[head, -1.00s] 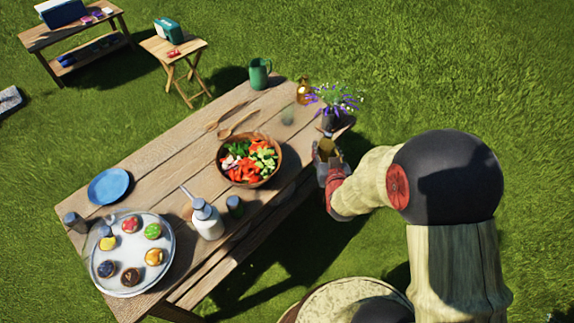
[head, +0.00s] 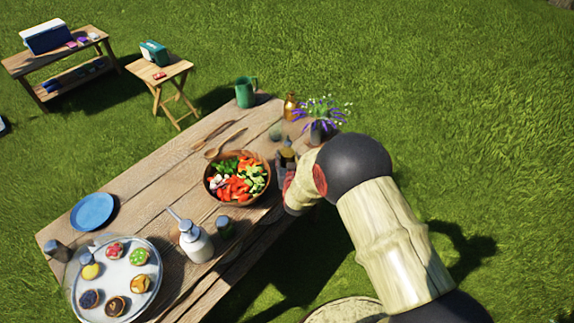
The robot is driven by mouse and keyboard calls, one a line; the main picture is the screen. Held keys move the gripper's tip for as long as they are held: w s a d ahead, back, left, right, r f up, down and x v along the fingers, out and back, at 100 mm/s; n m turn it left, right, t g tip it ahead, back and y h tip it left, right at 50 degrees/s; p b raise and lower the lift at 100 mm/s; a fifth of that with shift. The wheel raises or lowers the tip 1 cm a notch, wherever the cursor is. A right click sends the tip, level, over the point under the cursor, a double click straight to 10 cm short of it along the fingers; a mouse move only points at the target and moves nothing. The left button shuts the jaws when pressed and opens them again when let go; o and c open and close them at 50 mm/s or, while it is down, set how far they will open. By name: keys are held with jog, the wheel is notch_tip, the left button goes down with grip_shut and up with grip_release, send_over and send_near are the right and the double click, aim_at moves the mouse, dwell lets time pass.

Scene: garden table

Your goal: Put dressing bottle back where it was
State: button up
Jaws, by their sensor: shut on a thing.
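The dressing bottle (head: 287,155), dark at the top with a yellowish body, is upright in my gripper (head: 285,168). My gripper is shut on it and hides its lower part. In the head view they are at the right long side of the wooden table (head: 150,172), just right of the salad bowl (head: 210,191). I cannot tell whether the bottle's base touches the table.
A flower vase (head: 318,132), an amber bottle (head: 291,107), a clear glass (head: 275,133) and a green mug (head: 245,92) stand at the far end. Wooden servers (head: 226,142) lie behind the bowl. A white pump bottle (head: 195,242) and dark jar (head: 225,227) stand nearer.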

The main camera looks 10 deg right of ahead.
jog(key=shift+w+a+f, duration=0.15)
jog(key=shift+w+f, duration=0.05)
jog(key=shift+w+f+b, duration=0.1)
jog(key=shift+f+b, duration=0.4)
jog(key=shift+f, duration=1)
jog(key=shift+f, duration=0.1)
jog(key=o, duration=1.4)
jog(key=shift+f, duration=0.1)
